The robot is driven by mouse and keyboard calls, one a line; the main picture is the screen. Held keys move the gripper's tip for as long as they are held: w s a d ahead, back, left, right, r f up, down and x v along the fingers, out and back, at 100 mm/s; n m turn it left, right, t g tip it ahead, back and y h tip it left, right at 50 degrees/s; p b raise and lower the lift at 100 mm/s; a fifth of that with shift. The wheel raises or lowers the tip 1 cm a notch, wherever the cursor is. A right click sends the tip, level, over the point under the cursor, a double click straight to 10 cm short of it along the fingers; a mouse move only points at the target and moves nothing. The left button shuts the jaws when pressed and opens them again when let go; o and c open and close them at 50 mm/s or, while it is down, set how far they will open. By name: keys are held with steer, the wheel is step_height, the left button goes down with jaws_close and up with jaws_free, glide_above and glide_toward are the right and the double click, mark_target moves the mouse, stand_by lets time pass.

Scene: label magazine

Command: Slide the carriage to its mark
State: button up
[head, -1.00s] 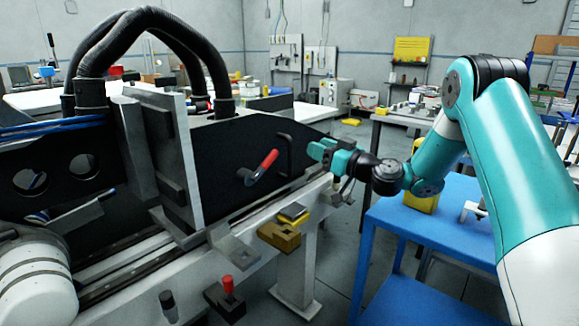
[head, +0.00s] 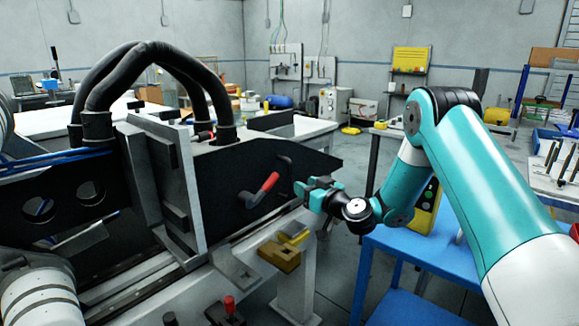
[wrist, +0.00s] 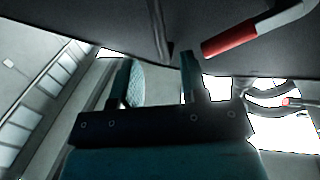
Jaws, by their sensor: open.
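The carriage is a dark machine body with a black side plate (head: 215,165), a grey upright plate (head: 180,185) and thick black hoses on top. It sits on a pale rail. A red-gripped lever (head: 268,183) sticks out of the side plate and also shows in the wrist view (wrist: 230,40). A black bar handle (head: 286,165) is to its right, its lower part hidden by my gripper. My teal gripper (head: 300,188) is open and empty at this handle, right of the lever. In the wrist view its fingers (wrist: 160,78) are apart; I cannot tell whether they straddle the handle.
A yellow block (head: 280,254) is on the rail's near side, beside a grey bracket (head: 235,268). A red-knobbed fitting (head: 229,304) is below. A blue table (head: 425,240) with a yellow button box (head: 427,210) stands right, under my arm.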

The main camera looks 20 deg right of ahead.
mark_target(291, 178)
steer(key=p+x, duration=0.2)
steer(key=x, duration=0.5)
steer(key=shift+w+a, duration=0.1)
steer(key=shift+w, duration=0.25)
jaws_close()
